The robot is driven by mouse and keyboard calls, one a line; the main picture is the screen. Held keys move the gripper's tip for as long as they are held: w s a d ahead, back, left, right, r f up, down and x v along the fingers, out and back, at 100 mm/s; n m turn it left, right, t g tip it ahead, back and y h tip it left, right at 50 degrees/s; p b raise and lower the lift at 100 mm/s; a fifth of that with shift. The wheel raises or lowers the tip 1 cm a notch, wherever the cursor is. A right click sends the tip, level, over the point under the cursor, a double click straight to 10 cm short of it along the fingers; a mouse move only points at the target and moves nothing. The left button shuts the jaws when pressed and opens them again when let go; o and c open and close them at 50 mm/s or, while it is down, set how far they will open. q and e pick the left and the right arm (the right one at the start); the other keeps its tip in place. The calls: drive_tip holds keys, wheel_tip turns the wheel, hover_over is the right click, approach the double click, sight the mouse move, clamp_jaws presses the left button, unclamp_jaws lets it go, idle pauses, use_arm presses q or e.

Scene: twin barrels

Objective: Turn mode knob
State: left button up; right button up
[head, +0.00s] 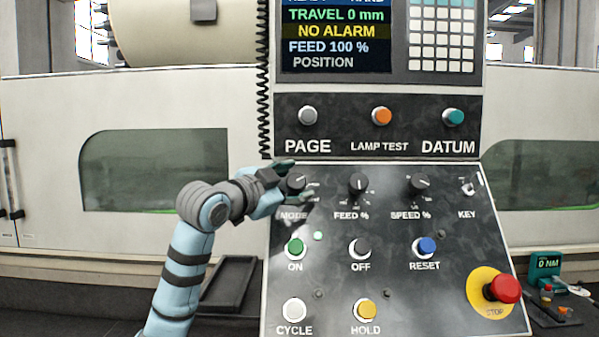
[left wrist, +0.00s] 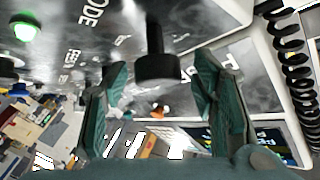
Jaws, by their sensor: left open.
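The black mode knob (head: 297,184) is at the upper left of the sloped control panel, above the partly covered MODE label. My left gripper (head: 296,181) is at this knob, with its fingers above and below it; they hide part of it. In the left wrist view the dark knob (left wrist: 156,62) stands between the tips of the two teal fingers of the open gripper (left wrist: 160,78). A gap shows on each side of the knob there, and neither finger appears to touch it. My right gripper is in neither view.
The FEED knob (head: 358,186) and SPEED knob (head: 420,186) are to the right on the same panel. The green ON button (head: 295,248) is below. A red stop button (head: 503,289) is at the lower right. A coiled black cable (head: 265,90) hangs at the panel's left edge.

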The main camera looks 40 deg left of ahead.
use_arm(q)
drive_tip(key=shift+w+d+f, duration=0.1)
drive_tip(key=shift+w, duration=0.85)
drive_tip(key=shift+s+r, duration=0.2)
drive_tip(key=shift+s, duration=0.4)
drive_tip(key=shift+c, duration=0.6)
drive_tip(key=c, duration=0.4)
drive_tip(key=shift+w, duration=0.1)
drive_tip(key=c, duration=0.6)
drive_tip(key=shift+d, duration=0.3)
drive_tip(key=shift+c, duration=0.2)
drive_tip(key=shift+a, duration=0.3)
drive_tip(key=shift+d, duration=0.1)
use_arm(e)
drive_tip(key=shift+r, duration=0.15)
